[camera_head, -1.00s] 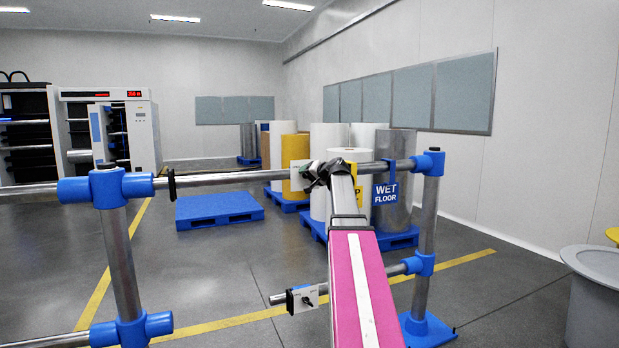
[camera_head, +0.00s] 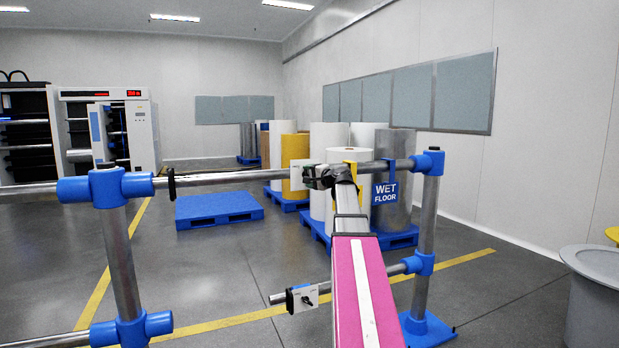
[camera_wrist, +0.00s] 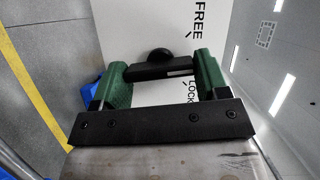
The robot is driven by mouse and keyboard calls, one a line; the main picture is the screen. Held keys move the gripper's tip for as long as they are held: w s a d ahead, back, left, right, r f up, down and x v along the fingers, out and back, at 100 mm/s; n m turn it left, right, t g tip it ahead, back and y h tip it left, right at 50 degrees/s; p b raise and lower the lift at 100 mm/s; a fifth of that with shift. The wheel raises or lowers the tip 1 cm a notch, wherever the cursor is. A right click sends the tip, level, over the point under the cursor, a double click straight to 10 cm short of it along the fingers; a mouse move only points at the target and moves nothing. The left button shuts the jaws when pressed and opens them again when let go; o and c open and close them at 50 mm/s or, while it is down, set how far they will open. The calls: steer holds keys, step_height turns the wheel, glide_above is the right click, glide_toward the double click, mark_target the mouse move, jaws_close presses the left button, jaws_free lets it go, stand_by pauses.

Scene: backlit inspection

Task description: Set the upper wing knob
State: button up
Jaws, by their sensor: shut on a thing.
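The upper wing knob (camera_wrist: 158,68) is black and sits on a white plate (camera_wrist: 150,24) lettered FREE and LOCK along its right side in the wrist view. My gripper (camera_wrist: 160,75) has green finger pads shut on the two ends of the knob's bar. The bar lies nearly crosswise in that view, slightly tilted, and a round black part shows just above it. In the head view the upper white plate (camera_head: 298,177) is on the top rail, with my gripper (camera_head: 319,176) at its right side; the knob is hard to make out there.
A lower white plate with a black knob (camera_head: 302,298) sits on the lower rail. The steel top rail (camera_head: 240,177) has blue joints. A blue WET FLOOR sign (camera_head: 385,193) hangs right of my arm. Pallets and rolls stand behind.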

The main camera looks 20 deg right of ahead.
steer(key=m, duration=0.1)
steer(key=m+t, duration=0.1)
steer(key=m, duration=0.1)
steer(key=m+t, duration=0.1)
steer(key=m, duration=0.1)
steer(key=shift+f+y, duration=0.25)
steer(key=shift+y, duration=0.05)
steer(key=m+t, duration=0.1)
steer(key=m, duration=0.2)
steer(key=m+t, duration=0.1)
steer(key=m, duration=0.2)
steer(key=shift+f+h, duration=0.1)
steer(key=shift+h, duration=0.3)
steer(key=shift+m, duration=0.3)
steer(key=shift+a, duration=0.1)
steer(key=o, duration=0.9)
steer(key=shift+o, duration=0.2)
steer(key=v, duration=1.1)
steer(key=shift+w+a+f, duration=0.1)
steer(key=shift+a+f, duration=0.05)
